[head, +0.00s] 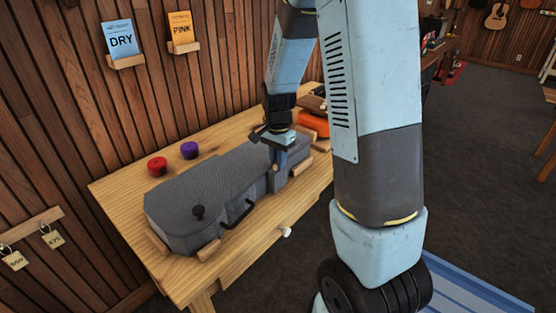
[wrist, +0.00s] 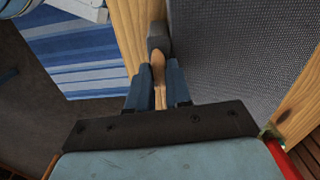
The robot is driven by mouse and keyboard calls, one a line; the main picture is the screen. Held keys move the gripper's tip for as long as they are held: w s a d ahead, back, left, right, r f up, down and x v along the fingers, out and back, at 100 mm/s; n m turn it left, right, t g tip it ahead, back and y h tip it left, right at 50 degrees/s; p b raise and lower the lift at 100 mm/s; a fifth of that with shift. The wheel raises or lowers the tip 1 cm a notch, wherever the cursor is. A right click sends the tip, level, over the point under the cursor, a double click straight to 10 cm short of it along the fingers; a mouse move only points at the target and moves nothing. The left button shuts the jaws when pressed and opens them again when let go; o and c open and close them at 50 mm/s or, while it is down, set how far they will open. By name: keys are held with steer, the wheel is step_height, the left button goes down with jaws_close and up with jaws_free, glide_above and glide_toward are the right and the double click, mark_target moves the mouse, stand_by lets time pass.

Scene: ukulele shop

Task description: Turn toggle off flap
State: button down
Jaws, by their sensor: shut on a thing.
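A grey fabric instrument case (head: 185,195) lies on the wooden bench, and its grey side fills the right of the wrist view (wrist: 235,50). My gripper (head: 277,167) points down at the case's front edge, near its right end. In the wrist view my gripper's blue fingers (wrist: 160,88) are closed on a tan wooden toggle (wrist: 159,72). A dark grey piece (wrist: 157,42), perhaps the flap, sits at the toggle's far end, against the case's side. My fingers hide most of the toggle in the head view, and how it overlaps the flap is unclear.
The bench (head: 115,190) has wooden blocks (head: 208,250) around the case. An orange object (head: 313,122) lies at the right end.

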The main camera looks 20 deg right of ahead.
steer(key=shift+m, duration=0.6)
steer(key=c, duration=1)
jaws_free()
steer(key=shift+c, duration=0.2)
steer(key=shift+r, duration=0.1)
step_height(320, 180, up, 14)
steer(key=shift+f, duration=0.25)
steer(key=shift+r, duration=0.1)
steer(key=s+r+n+t, duration=0.2)
steer(key=s+r+n, duration=0.3)
steer(key=s, duration=0.6)
steer(key=s+r+n+t, duration=0.3)
steer(key=s+r+n, duration=0.3)
steer(key=s, duration=0.6)
steer(key=shift+a+n+t, duration=0.3)
steer(key=shift+a+n, duration=0.05)
steer(key=shift+n, duration=0.25)
